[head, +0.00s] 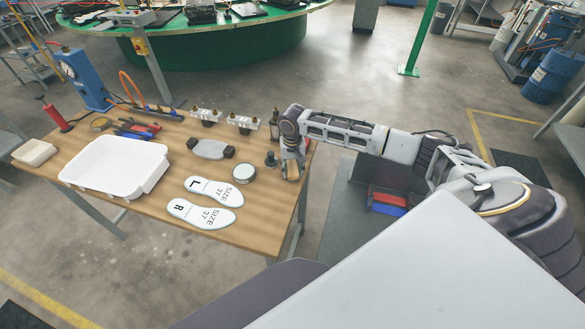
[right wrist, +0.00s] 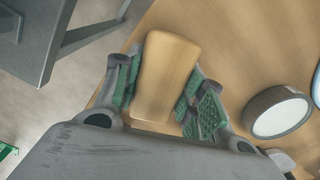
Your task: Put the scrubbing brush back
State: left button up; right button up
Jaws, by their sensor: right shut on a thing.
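The scrubbing brush shows in the right wrist view as a plain light-brown wooden block (right wrist: 166,78) with rounded corners; its bristles are hidden. My right gripper (right wrist: 160,90) is shut on it, with green finger pads along both sides. In the head view my right gripper (head: 291,168) points down at the right end of the wooden table (head: 150,192), and the brush is hidden there. I cannot tell whether the brush touches the table. My left gripper is not in view.
A round tin (head: 243,173) stands left of my right gripper; it also shows in the right wrist view (right wrist: 277,114). A small dark bottle (head: 270,159) stands close by. Two insoles (head: 202,214), a grey clamp-like piece (head: 210,149) and a white tray (head: 116,163) lie further left.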

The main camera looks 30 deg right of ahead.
aim_at(293, 167)
jog(key=o, duration=1)
jog(key=shift+r, duration=0.15)
notch_tip(293, 167, up, 12)
dwell(0.6)
